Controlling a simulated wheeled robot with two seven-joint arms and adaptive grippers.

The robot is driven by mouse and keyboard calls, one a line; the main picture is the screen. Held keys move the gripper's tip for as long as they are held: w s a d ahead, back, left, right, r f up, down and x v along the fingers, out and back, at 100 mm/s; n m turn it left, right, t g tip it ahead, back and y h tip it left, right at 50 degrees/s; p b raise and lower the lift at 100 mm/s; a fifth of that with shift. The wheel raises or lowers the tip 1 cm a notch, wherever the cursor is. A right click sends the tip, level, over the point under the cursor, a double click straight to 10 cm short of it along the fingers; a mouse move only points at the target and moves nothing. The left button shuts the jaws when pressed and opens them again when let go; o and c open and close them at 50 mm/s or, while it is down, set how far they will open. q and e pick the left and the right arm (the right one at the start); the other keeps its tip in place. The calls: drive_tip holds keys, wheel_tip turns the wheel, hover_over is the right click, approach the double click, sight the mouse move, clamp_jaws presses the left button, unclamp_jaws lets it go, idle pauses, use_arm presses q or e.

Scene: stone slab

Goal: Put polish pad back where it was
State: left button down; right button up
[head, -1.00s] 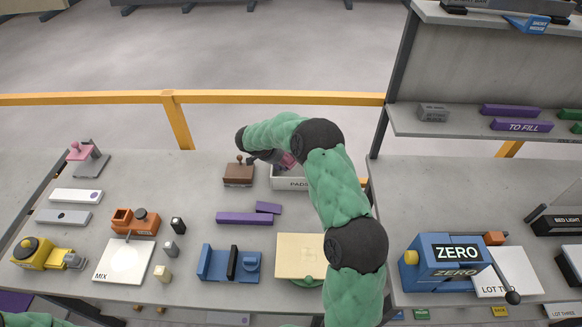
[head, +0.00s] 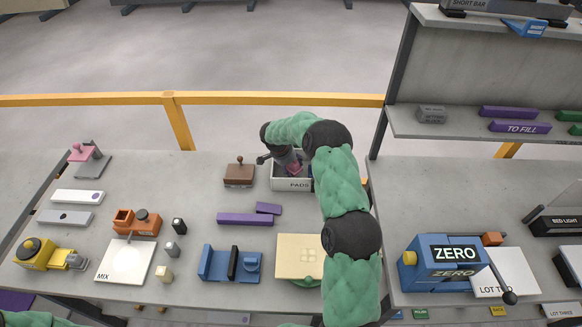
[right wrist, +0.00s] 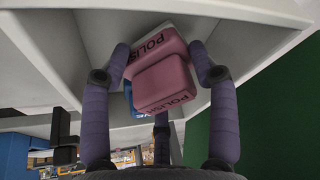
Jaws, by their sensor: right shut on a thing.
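The pink polish pad (right wrist: 166,84), marked POLISH, is between the fingers of my right gripper (right wrist: 161,66) in the right wrist view. Two stacked pink blocks show there; I cannot tell if they are one piece. My right gripper (head: 289,166) is shut on the pad, at the white box marked PADS (head: 290,185) in the head view. The pad is over or inside the box; its contact with the box floor is hidden. A blue thing (right wrist: 128,92) shows behind the pad. My left gripper is out of view.
A brown block with a knob (head: 239,174) stands just left of the box. Purple bars (head: 245,219) lie in front of it. A cream square plate (head: 298,256) is nearer. A blue ZERO machine (head: 447,262) stands on the right table. A yellow rail (head: 230,99) runs behind.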

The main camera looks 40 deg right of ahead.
drive_tip(key=shift+f, duration=0.85)
drive_tip(key=o, duration=1.1)
drive_tip(key=v, duration=1.2)
